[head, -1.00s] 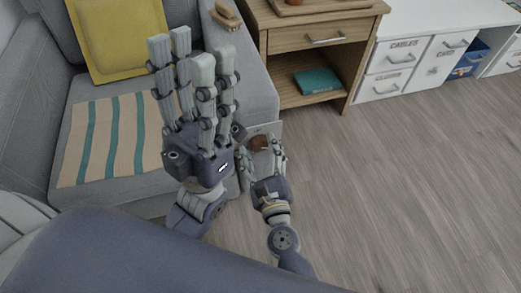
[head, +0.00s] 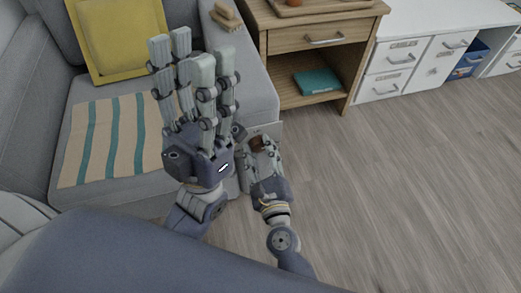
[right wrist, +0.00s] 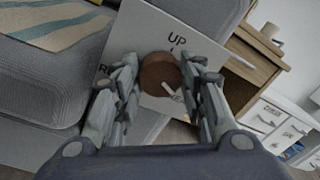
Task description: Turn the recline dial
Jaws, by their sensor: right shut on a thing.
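The recline dial (right wrist: 158,72) is a round brown knob on a pale panel (right wrist: 140,30) at the sofa's side. The panel is lettered "UP" above the dial, with other lettering partly hidden. A white mark on the dial points to the lower right in the right wrist view. My right gripper (right wrist: 165,78) is shut on the dial, one finger on each side. In the head view the dial (head: 257,141) shows small between the fingers of the right gripper (head: 262,147). My left gripper (head: 192,52) is open and empty, fingers up, in front of the sofa.
The grey sofa (head: 245,80) carries a yellow cushion (head: 122,35), a striped cloth (head: 110,140) and a brush on its armrest. A wooden side table (head: 290,38) and white drawers (head: 410,55) stand beyond. The wooden floor (head: 400,190) at right is clear.

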